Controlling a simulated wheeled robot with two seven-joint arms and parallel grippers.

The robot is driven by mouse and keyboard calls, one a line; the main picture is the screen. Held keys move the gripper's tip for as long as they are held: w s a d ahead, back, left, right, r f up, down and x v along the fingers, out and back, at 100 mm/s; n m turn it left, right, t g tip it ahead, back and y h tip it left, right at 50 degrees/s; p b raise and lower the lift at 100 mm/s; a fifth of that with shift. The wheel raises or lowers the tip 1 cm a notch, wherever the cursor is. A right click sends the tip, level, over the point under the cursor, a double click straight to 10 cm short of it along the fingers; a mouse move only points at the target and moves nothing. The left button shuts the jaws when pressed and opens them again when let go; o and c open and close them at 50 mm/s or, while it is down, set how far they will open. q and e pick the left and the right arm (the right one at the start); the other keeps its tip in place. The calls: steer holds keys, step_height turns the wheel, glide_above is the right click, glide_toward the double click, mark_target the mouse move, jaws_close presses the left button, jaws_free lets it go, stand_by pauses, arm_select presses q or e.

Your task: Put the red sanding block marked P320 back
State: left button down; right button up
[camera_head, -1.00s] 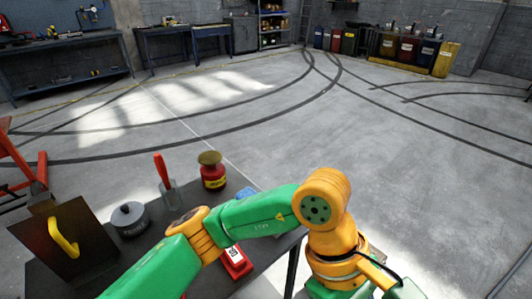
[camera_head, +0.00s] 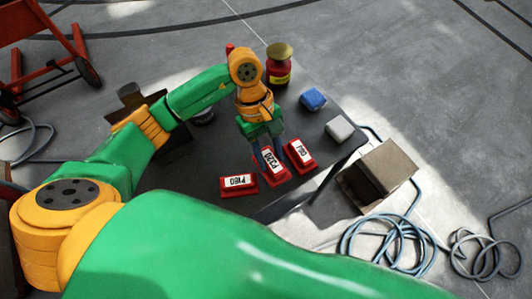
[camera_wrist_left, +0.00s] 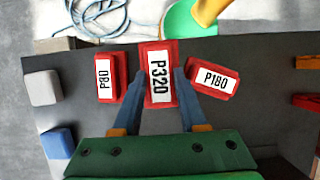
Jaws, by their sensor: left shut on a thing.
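My left gripper (camera_head: 265,147) is shut on the red sanding block marked P320 (camera_head: 273,166). In the left wrist view the P320 block (camera_wrist_left: 159,75) sits between the two fingers (camera_wrist_left: 157,97), its label facing the camera. It looks larger than its neighbours there, but I cannot tell for sure whether it is clear of the table. The red block marked P180 (camera_head: 239,185) and the red block marked P80 (camera_head: 300,155) lie on the dark table (camera_head: 318,110), one on each side of it. My right gripper is not in view.
A blue block (camera_head: 313,98) and a grey block (camera_head: 339,129) lie on the table's right side. A red tin with a brass-coloured top (camera_head: 278,68) stands behind. A cardboard box (camera_head: 378,176) and coiled hose (camera_head: 385,243) are on the floor to the right.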

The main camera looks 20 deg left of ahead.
mark_target(268, 161)
arm_select(q)
steer(key=f, duration=0.4)
steer(key=shift+w+a, duration=0.2)
steer(key=shift+a, duration=0.15)
steer(key=shift+f, duration=0.3)
steer(key=c, duration=0.9)
jaws_free()
steer(key=shift+o, duration=0.8)
